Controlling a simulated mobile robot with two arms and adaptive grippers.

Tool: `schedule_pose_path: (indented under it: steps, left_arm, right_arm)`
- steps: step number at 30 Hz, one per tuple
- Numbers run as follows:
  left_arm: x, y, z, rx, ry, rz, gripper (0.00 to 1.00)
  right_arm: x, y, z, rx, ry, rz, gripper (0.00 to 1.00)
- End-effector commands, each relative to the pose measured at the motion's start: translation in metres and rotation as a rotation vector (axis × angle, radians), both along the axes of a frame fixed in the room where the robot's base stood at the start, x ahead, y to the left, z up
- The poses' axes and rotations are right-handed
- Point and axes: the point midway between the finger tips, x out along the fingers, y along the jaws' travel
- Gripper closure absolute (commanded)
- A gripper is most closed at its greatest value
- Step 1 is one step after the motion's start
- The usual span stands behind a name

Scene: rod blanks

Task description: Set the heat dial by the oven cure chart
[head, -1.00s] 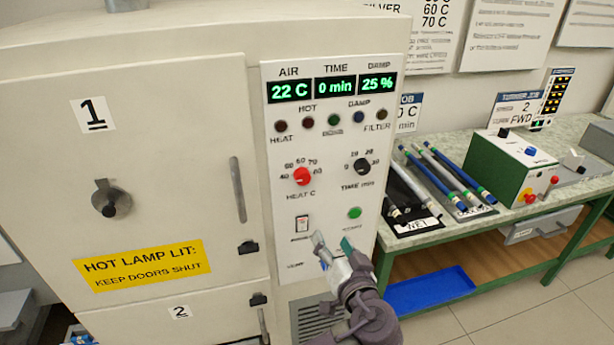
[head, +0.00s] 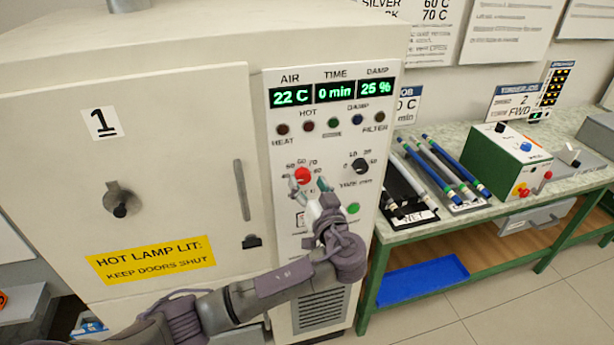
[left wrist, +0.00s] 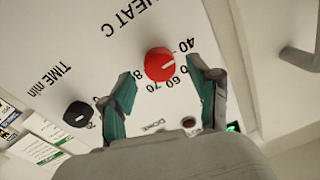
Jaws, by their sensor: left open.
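The red heat dial (head: 302,175), marked HEAT C, is on the oven's white control panel (head: 283,220). My left gripper (head: 308,186) is open just in front of it and slightly below. In the left wrist view the red dial (left wrist: 160,64) lies between and just beyond the open fingertips (left wrist: 163,80), with a visible gap; its white mark points toward the 40 side of the scale. The display (head: 333,93) reads 22 C, 0 min, 25 %. The wall chart (head: 436,20) is cut off at the top; SILVER, 60 C and 70 C show. My right gripper is not in view.
The black time dial (head: 360,166) and green button (head: 353,208) sit close by on the panel. A job card (head: 406,108) is partly hidden by the oven. Oven door 1 (head: 170,130) is shut.

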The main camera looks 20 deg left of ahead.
Motion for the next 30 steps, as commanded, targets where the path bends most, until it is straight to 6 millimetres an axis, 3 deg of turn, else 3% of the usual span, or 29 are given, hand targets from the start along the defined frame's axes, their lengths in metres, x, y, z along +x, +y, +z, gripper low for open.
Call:
schedule_pose_path:
  steps: [13, 24, 30]
  left_arm:
    - [0.0085, 0.0069, -0.0005, -0.001, 0.001, 0.000, 0.40]
    - [0.0083, 0.0066, -0.0005, -0.001, 0.001, 0.000, 0.98]
    - [0.0083, 0.0064, -0.0028, 0.010, 0.009, 0.000, 0.98]
  right_arm:
    - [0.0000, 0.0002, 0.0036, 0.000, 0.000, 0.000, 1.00]
    - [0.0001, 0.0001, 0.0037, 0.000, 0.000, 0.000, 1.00]
    - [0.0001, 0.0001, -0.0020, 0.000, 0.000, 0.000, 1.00]
